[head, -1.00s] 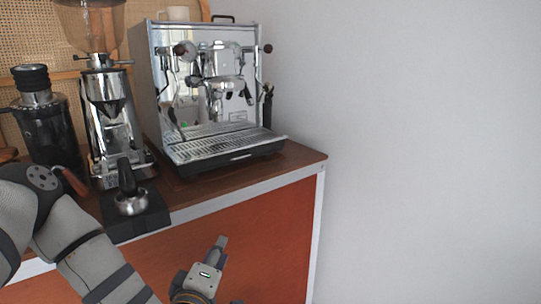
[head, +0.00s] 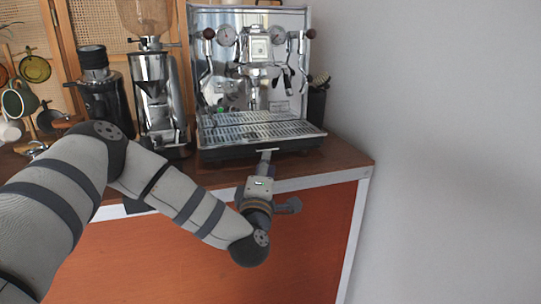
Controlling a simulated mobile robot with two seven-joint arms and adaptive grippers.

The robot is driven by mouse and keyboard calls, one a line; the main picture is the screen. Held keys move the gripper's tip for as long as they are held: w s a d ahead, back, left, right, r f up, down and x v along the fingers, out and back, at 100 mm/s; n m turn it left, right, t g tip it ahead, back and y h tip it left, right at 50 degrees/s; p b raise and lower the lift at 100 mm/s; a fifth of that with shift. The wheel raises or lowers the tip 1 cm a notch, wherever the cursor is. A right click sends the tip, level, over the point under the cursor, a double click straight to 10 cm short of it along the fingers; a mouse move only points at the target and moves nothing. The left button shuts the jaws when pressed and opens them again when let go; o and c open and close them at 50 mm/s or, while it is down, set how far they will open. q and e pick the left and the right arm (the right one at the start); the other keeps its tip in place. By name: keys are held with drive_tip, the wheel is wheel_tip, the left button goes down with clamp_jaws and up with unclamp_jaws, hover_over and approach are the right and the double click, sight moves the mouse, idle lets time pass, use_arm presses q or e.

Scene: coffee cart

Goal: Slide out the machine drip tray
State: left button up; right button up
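The espresso machine (head: 257,65) is a shiny chrome box on the wooden counter. Its drip tray (head: 225,136) has a slotted metal grille on top and a dark front, and sits in the base of the machine. My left gripper (head: 266,156) reaches up from below, with its fingertips at the middle of the tray's front edge. The fingers are seen edge-on, so I cannot tell their opening or whether they touch the tray. My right gripper is not in view.
A chrome grinder (head: 158,100) and a black grinder (head: 103,105) stand left of the machine. Cups (head: 20,100) hang at the far left. The wooden counter (head: 345,153) has a bare strip at right, beside a white wall (head: 450,130).

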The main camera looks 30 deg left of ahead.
sight(261, 139)
use_arm(q)
drive_tip(key=x, duration=0.5)
drive_tip(key=shift+w, duration=0.1)
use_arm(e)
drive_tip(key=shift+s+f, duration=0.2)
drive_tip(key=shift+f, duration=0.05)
use_arm(q)
drive_tip(key=shift+c, duration=0.5)
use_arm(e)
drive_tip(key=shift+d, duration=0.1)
use_arm(q)
clamp_jaws()
